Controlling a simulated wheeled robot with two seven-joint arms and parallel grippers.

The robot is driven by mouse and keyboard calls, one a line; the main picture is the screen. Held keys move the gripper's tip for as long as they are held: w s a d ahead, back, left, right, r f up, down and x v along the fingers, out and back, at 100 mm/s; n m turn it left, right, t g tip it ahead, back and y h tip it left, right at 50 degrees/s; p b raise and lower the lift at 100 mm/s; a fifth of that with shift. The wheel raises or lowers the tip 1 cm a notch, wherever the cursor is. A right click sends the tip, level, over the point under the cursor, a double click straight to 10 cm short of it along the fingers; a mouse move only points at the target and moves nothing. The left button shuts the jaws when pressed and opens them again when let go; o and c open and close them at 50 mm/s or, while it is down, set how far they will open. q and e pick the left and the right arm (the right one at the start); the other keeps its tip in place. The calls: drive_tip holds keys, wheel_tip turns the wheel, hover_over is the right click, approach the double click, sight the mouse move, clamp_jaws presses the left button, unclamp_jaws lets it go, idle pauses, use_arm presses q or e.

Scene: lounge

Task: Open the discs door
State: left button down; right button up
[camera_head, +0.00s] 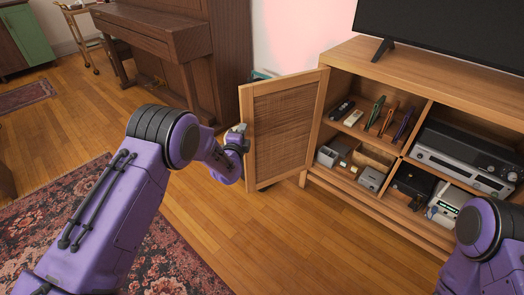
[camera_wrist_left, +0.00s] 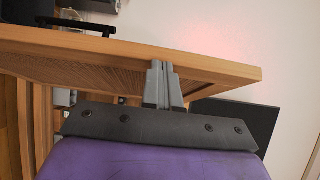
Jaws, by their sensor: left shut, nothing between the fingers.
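The cabinet door (camera_head: 287,128) is a wooden frame with a woven panel. It stands swung out to the left of the wooden media cabinet (camera_head: 337,62), with the left compartments exposed. My left gripper (camera_head: 239,131) is at the door's outer free edge. In the left wrist view, the gripper's grey fingers (camera_wrist_left: 163,72) are together with nothing between them, close against the woven face of the door (camera_wrist_left: 215,66). Whether they touch it I cannot tell. Several upright disc cases (camera_head: 389,118) stand on the upper left shelf. My right gripper is not in view; only my right arm shows at lower right.
A television (camera_head: 450,30) stands on the cabinet. Audio gear (camera_head: 465,155) and small boxes (camera_head: 371,178) fill other compartments. A brown piano (camera_head: 150,45) stands behind the door. A patterned rug (camera_head: 165,260) lies at left; bare wood floor (camera_head: 275,235) is clear in front.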

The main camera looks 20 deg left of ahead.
use_arm(q)
drive_tip(key=s+d+p, duration=0.2)
drive_tip(key=s+d, duration=0.1)
drive_tip(key=s, duration=1)
drive_tip(key=s+a+f+n+g+y, duration=0.1)
drive_tip(key=s+a+f+n+g, duration=0.1)
drive_tip(key=s+f+n+g, duration=0.4)
drive_tip(key=s+a+f+n+g+y, duration=0.1)
drive_tip(key=s+a+f+n, duration=0.2)
drive_tip(key=s+f+n, duration=0.7)
drive_tip(key=s+f+n+g, duration=0.3)
drive_tip(key=s+n+g, duration=0.1)
drive_tip(key=s, duration=0.7)
drive_tip(key=s+f+n+g, duration=0.2)
drive_tip(key=s+n+g, duration=0.2)
drive_tip(key=s, duration=0.7)
wheel_tip(320, 180, up, 15)
drive_tip(key=p, duration=1.5)
drive_tip(key=shift+s, duration=0.45)
